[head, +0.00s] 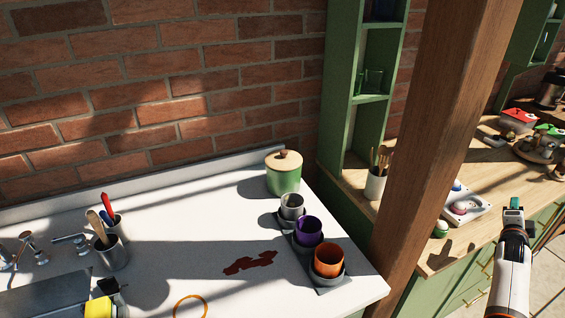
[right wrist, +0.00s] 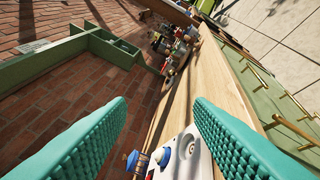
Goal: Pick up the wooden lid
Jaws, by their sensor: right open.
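The wooden lid (head: 284,161) is pale and round with a darker knob on top. It sits on a green canister (head: 284,181) at the back of the white counter, against the brick wall. My right gripper (head: 513,206) is at the far right of the head view, well away from the lid, beyond the wooden post. In the right wrist view its teal ridged fingers (right wrist: 160,112) stand wide apart with nothing between them. The lid does not show in the right wrist view. My left gripper is not in view.
A thick wooden post (head: 440,120) stands between my right arm and the white counter (head: 180,215). Grey, purple (head: 308,231) and orange cups stand in front of the canister. A red stain (head: 250,262) marks the counter. A white tray (head: 466,207) is on the wooden worktop.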

